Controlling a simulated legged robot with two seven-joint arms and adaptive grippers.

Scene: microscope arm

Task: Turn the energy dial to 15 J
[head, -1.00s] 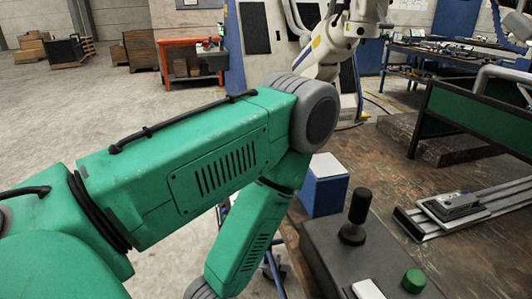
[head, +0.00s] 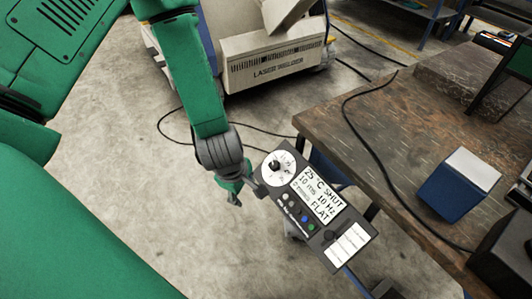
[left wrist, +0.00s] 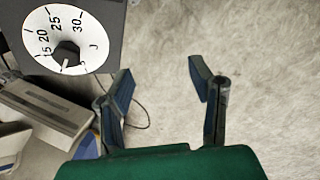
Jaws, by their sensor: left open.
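The energy dial (head: 279,167) is a white round face with a black knob on a dark control panel (head: 330,247). In the left wrist view the dial (left wrist: 88,52) is at the upper left, with marks for 15, 20, 25, 30 and J showing. Its knob's light line points toward the bottom of the picture, away from the 15; the exact value is hard to read. My left gripper (head: 247,192) is beside the panel's left end, partly hidden. In the wrist view its open fingers (left wrist: 160,72) are empty, right of the dial and apart from it. My right gripper is out of view.
The panel's screen (head: 318,194) and coloured buttons (head: 291,209) are close to the dial. A laser unit (head: 275,60) stands behind. A brown worktable (head: 400,130) with a blue-white box (head: 458,185) is at right. Open floor lies left of the panel.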

